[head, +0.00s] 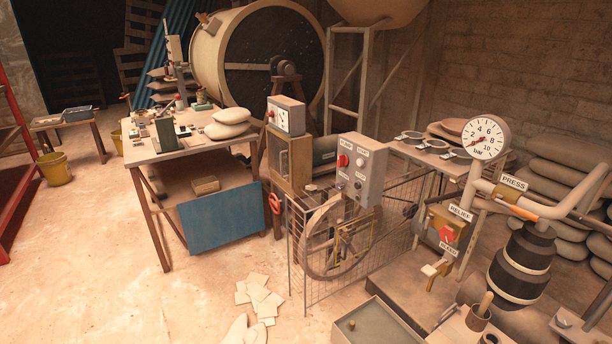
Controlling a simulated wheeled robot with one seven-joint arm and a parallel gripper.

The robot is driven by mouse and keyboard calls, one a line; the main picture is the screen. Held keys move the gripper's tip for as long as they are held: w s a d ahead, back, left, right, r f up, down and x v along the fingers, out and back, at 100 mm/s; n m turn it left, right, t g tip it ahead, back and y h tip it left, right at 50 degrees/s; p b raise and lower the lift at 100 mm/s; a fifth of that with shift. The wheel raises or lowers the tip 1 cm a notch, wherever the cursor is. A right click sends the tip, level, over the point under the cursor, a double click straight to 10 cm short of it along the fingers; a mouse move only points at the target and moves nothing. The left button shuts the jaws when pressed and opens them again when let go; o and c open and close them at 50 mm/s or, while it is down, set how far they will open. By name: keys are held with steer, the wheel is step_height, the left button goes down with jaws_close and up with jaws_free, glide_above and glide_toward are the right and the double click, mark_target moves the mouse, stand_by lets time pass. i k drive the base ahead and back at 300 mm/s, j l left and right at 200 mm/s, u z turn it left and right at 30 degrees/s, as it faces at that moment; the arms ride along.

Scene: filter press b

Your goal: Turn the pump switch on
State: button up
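A grey control box (362,169) stands near the middle, above a wire guard. A red rotary knob (343,160) sits on the left of its front face, with small labels close by that are too small to read surely. I take this knob for the pump switch; its exact setting is too small to tell. Several small round buttons (360,162) are on the same face. My gripper does not show in the head view.
A wire guard (305,250) encloses a spoked wheel (335,240) below the box. A cluttered table (150,153) stands left. On the right are a bar gauge (485,138), pipes and a red relief knob (447,234).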

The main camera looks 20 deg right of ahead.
mark_target(342, 159)
steer(key=i+j+z, duration=0.45)
steer(key=i+j, duration=0.4)
steer(key=i+j+u, duration=0.15)
steer(key=i+j, duration=0.25)
steer(key=i, duration=0.2)
steer(key=i+j, duration=0.35)
steer(key=i, duration=0.15)
steer(key=i+j+u, duration=0.1)
steer(key=i+j, duration=0.25)
steer(key=i, duration=0.2)
